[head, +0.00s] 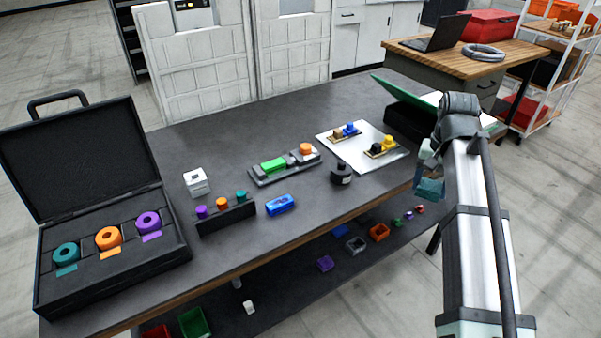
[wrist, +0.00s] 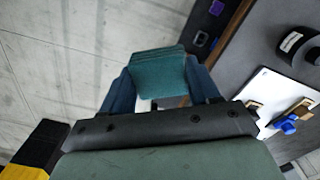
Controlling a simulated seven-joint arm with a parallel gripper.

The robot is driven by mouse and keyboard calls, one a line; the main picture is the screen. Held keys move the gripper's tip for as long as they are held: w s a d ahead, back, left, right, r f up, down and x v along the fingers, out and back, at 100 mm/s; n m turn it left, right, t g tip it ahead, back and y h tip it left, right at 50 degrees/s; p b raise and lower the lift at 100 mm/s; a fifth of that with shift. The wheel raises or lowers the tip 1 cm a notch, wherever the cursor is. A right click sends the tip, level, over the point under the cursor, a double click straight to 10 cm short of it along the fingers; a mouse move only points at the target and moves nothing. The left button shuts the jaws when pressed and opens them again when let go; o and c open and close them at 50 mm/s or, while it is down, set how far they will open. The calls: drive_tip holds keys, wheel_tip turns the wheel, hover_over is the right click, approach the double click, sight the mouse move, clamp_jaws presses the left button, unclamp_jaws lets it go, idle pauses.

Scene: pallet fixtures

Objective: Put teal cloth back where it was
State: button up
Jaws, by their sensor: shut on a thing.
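My gripper (head: 429,172) is at the right in the head view, beyond the table's right edge and raised above the floor. It is shut on the teal cloth (head: 430,188), which looks like a folded, flat-faced pad. In the wrist view the cloth (wrist: 158,72) sits between the two dark blue fingers, with floor behind it. The place the cloth came from cannot be told from these frames.
The dark table (head: 300,220) carries an open black case (head: 165,262) at left, a peg rack (head: 226,219), a blue block (head: 281,205), a black bottle (head: 341,173) and a white board (head: 330,137). A green-lidded case (head: 405,92) stands near my arm. Several small bins are on the lower shelf.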

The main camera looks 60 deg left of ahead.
drive_tip(key=s+a+n, duration=0.3)
drive_tip(key=s+a, duration=0.9)
drive_tip(key=a, duration=0.2)
drive_tip(key=n, duration=0.9)
hover_over(231, 179)
drive_tip(key=shift+a+f, duration=0.1)
drive_tip(key=shift+f, duration=4)
drive_tip(key=shift+f, duration=0.15)
drive_tip(key=o, duration=1)
wheel_tip(231, 179, up, 12)
drive_tip(key=shift+r, duration=0.15)
